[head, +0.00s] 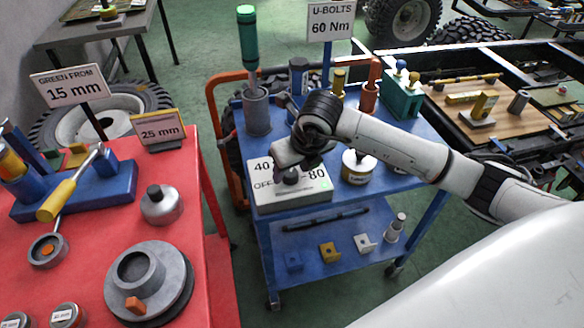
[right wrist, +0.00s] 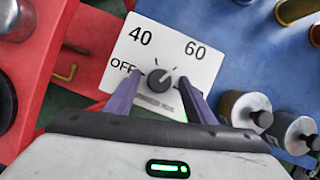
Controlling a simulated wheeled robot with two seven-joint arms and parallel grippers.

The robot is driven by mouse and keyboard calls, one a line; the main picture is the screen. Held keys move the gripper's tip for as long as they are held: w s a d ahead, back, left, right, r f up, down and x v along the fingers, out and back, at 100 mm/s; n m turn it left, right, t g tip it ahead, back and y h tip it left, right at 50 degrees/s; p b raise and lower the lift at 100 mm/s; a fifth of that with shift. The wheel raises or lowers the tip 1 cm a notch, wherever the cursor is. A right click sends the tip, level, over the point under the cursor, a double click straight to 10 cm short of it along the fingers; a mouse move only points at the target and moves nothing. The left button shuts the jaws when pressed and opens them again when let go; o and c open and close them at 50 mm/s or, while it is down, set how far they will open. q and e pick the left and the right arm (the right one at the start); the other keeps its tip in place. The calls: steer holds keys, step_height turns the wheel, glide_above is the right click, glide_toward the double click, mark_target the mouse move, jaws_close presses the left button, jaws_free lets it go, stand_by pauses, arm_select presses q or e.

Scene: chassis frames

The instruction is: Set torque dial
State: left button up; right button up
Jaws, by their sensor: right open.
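The torque dial is a grey box with a white face (head: 315,186) on the blue cart's top, marked OFF, 40 and 80 in the head view. In the right wrist view its face (right wrist: 140,59) shows OFF, 40 and 60, with a dark round knob (right wrist: 160,81) in the middle. A light mark on the knob points up and right, roughly towards 60. My right gripper (head: 289,166) is over the knob. Its two purple fingers are apart, one on each side of the knob; whether they touch it I cannot tell. My left gripper is not in view.
On the blue cart (head: 405,131), a grey cup with a green-handled tool (head: 257,112) stands behind the dial and a round tin (head: 358,167) to its right. A U-BOLTS 60 Nm sign (head: 330,22) rises behind. A red table (head: 85,262) with parts is at left.

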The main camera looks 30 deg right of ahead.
steer(key=c, duration=1)
